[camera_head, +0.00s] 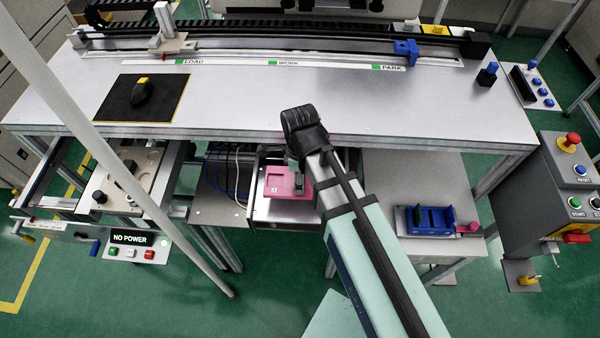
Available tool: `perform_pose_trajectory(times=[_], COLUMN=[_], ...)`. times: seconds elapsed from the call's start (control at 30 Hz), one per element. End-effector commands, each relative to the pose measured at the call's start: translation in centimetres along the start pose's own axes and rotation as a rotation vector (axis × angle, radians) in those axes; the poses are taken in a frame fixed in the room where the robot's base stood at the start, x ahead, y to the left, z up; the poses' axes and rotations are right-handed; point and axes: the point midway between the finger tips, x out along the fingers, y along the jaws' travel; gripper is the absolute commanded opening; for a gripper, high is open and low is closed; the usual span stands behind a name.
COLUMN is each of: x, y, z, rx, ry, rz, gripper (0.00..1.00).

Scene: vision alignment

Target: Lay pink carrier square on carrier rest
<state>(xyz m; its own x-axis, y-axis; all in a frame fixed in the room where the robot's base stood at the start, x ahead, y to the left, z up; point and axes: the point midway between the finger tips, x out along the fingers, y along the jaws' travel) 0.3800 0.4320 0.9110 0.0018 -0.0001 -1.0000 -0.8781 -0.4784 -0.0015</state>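The pink carrier square (276,191) is in the middle of the picture, over a pale lower shelf (266,212) below the front edge of the workbench. A small white mark shows on its near left part. My gripper (298,184) reaches down at the right part of the square, with grey-green fingers at or just above it. My arm covers the square's right side and most of the gripper, so contact and finger opening cannot be told. No part is labelled as the carrier rest; the pale shelf under the square may be it, but I cannot tell.
The workbench (250,100) overhangs behind the square. A beige fixture (125,175) is at left, with a "NO POWER" panel (133,246). A pale pole crosses the left side.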

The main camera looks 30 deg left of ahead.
Motion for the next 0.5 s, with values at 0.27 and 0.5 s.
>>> perform_pose_trajectory(times=[0.27,0.5], x=[2.8,4.4], y=[0.0,0.0], z=[0.0,0.0], rx=[0.0,0.0], ry=[0.0,0.0], rz=[0.001,0.001], gripper=[0.27,0.27])
